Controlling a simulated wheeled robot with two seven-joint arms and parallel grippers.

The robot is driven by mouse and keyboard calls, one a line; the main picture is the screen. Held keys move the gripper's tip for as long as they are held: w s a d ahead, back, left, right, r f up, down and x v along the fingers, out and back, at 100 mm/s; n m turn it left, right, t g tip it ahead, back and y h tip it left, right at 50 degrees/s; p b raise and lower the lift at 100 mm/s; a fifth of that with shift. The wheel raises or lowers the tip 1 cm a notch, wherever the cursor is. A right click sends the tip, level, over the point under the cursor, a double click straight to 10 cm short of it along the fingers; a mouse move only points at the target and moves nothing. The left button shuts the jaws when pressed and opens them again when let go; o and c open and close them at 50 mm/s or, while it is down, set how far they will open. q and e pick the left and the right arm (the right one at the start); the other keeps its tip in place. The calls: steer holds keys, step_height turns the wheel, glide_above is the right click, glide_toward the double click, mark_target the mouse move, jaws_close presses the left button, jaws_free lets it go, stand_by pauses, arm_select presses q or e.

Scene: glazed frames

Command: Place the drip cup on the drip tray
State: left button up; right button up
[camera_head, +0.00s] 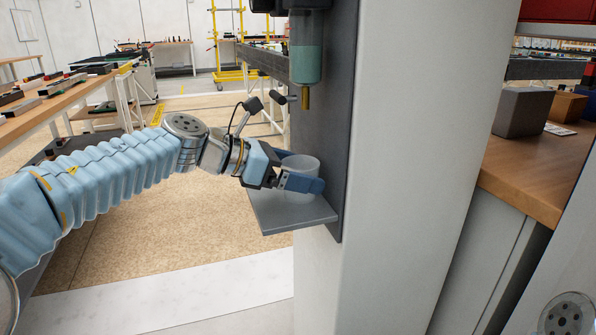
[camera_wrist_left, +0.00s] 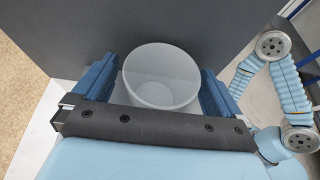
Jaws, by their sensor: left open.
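The drip cup (camera_head: 299,168) is a pale translucent cup that stands upright on the drip tray (camera_head: 290,219), a grey shelf on a dark upright panel. In the left wrist view the cup (camera_wrist_left: 162,76) looks empty, with its open rim facing the camera. My left gripper (camera_head: 304,174) is at the cup, with one blue finger on each side of it. In the left wrist view its jaws (camera_wrist_left: 160,90) are open, and small gaps show between the fingers and the cup. The cup's lower part is partly hidden by a finger. My right gripper is not in view.
A green-filled dispenser (camera_head: 306,55) with a brass nozzle (camera_head: 306,97) hangs on the dark panel (camera_head: 338,130) above the cup. A wide white column (camera_head: 410,150) stands to the right. A wooden bench (camera_head: 525,175) with boxes lies beyond it. Floor is open at left.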

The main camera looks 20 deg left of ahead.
arm_select(q)
steer(key=v, duration=1.2)
stand_by(0.7)
